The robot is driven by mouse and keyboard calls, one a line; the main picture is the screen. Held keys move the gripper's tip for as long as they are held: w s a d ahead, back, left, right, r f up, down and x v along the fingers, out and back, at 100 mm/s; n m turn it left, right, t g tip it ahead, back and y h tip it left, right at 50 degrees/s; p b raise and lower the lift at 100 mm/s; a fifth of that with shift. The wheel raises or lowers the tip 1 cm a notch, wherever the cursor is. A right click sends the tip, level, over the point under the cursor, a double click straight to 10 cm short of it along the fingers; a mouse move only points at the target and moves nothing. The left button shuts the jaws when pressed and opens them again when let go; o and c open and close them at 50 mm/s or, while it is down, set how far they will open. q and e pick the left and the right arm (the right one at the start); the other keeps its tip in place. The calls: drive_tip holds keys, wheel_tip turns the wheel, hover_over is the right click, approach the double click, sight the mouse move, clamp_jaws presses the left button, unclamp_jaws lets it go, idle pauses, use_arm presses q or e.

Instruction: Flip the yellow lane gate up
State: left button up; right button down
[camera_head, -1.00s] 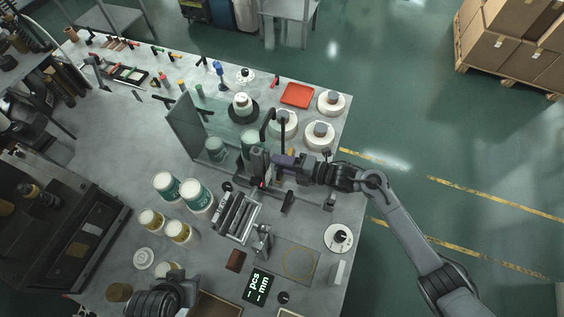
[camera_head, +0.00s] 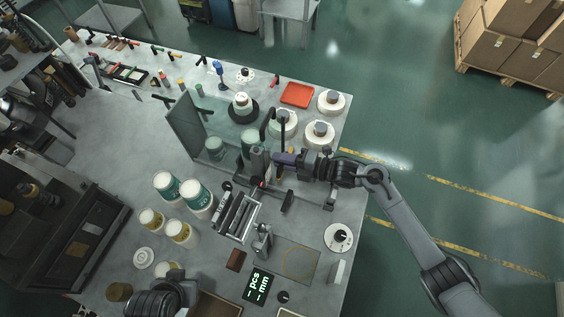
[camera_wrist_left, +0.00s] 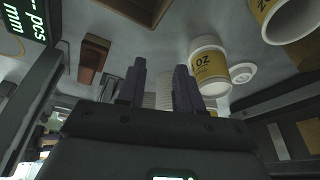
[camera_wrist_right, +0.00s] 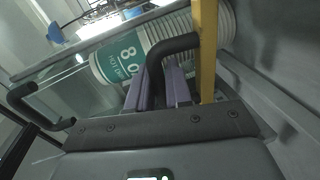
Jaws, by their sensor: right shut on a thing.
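In the right wrist view the yellow gate (camera_wrist_right: 206,50) is an upright yellow bar in front of a teal-labelled "8 oz" cup stack (camera_wrist_right: 125,58). A black bent handle (camera_wrist_right: 176,44) reaches from beside the bar down to my right gripper (camera_wrist_right: 165,88). The purple fingers are shut on this handle, partly hiding it.
A clear panel (camera_head: 190,128) stands left of the lanes. Cup stacks (camera_head: 195,196) and a metal roller rack (camera_head: 238,216) stand in front. White round spools (camera_head: 320,134) and a red tray (camera_head: 297,95) lie behind. The table's left middle is clear.

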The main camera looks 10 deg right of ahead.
use_arm(q)
drive_tip(key=shift+f, duration=0.3)
use_arm(e)
drive_tip(key=shift+w+d+r+m+g+y, duration=0.15)
drive_tip(key=shift+w+d+r+m, duration=0.1)
drive_tip(key=shift+w+r+m, duration=0.3)
drive_tip(key=shift+w+d+r+m+g+y, duration=0.2)
drive_tip(key=shift+r+m, duration=0.15)
drive_tip(key=shift+m, duration=0.3)
drive_tip(key=c, duration=1.2)
unclamp_jaws()
use_arm(q)
drive_tip(key=shift+f+b, duration=0.75)
drive_tip(key=shift+b, duration=0.25)
drive_tip(key=shift+f, duration=0.1)
use_arm(e)
drive_tip(key=shift+v, duration=5.45)
drive_tip(key=shift+o, duration=0.4)
drive_tip(key=shift+a+r, duration=0.1)
